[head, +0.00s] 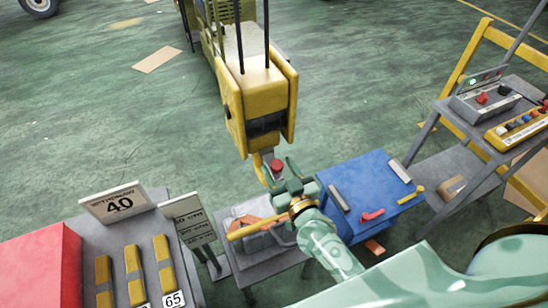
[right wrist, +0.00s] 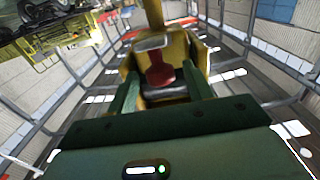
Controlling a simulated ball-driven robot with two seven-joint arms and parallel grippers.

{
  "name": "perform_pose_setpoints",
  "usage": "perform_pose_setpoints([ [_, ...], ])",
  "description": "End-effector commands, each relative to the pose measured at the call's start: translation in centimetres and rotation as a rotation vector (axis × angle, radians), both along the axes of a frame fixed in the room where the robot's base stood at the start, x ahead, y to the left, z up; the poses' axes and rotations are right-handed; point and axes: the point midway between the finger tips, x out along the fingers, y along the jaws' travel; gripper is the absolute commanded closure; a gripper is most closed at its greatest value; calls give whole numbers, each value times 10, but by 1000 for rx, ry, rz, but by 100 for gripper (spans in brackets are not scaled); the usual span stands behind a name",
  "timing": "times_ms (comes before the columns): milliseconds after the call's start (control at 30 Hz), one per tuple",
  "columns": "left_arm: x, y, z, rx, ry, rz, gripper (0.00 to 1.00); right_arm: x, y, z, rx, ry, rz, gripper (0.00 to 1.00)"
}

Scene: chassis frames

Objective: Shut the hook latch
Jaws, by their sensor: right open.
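A yellow crane hook block (head: 262,95) hangs on dark cables in the middle of the head view. Its yellow hook (head: 258,165) points down below it. A red piece (head: 277,166), which looks like the hook latch, shows beside the hook. My right gripper (head: 284,182) is open right at the hook and hides its lower part. In the right wrist view the red piece (right wrist: 159,70) lies between the two green fingers, with the yellow hook (right wrist: 155,14) beyond. I cannot tell whether the fingers touch it or how far the latch stands open. My left gripper is not in view.
Below stand a small grey table (head: 235,262) with a yellow bar (head: 258,228) over it, and a blue table (head: 362,170) with handles. A bench with yellow blocks (head: 133,262) and a red box (head: 40,268) is left. A control cart (head: 485,100) is right. Open floor lies behind.

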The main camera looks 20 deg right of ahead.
Motion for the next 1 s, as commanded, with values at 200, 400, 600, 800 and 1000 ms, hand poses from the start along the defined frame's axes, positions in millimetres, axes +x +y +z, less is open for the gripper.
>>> perform_pose_setpoints([
  [200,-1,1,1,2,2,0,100,31,1,0,1,0,0,49],
  [400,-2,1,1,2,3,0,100,37,1,0,1,1,0,49],
  [600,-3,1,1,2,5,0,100,36,1,0,1,1,0,57],
  [800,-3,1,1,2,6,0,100,36,1,0,1,1,0,100],
  [1000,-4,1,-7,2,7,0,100,36,1,-4,0,-15,0,100],
])
